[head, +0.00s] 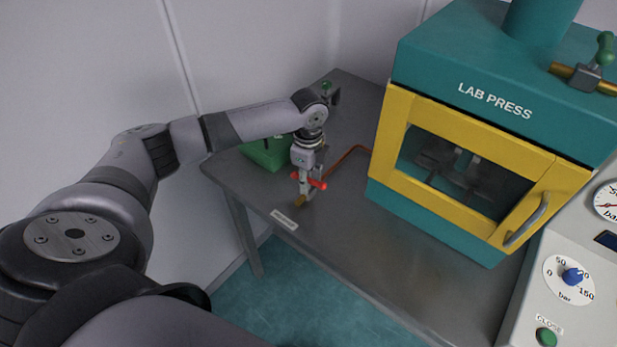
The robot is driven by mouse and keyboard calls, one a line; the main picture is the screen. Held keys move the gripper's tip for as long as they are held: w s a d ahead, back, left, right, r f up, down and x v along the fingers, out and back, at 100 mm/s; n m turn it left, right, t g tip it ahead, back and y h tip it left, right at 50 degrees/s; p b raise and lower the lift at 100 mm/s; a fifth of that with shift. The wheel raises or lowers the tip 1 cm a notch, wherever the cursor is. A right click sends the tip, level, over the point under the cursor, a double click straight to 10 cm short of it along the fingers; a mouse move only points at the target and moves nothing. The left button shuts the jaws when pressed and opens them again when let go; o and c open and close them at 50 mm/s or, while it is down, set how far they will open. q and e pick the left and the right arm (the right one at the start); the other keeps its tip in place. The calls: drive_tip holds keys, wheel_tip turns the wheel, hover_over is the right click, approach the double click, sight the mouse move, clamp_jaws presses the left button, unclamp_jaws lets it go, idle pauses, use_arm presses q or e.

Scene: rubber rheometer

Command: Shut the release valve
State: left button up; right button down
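A small valve with a red handle (318,184) and a brass end (300,201) sits near the front left edge of the grey table, behind a small label plate (284,220) whose text is too small to read. I take it to be the release valve. My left gripper (304,182) points down right at the red handle and covers part of it. Its fingers overlap the valve, so I cannot tell whether they are open or closed on the handle. The handle's exact angle is partly hidden. My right gripper is out of view.
The teal lab press (495,60) with its yellow-framed door (385,145) shut stands to the right. A green block (268,152) and a red-brown pipe (346,160) are behind the gripper. A control panel (590,318) is at the right. The table front (370,270) is clear.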

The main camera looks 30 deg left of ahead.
use_arm(q)
clamp_jaws()
idle(0.5)
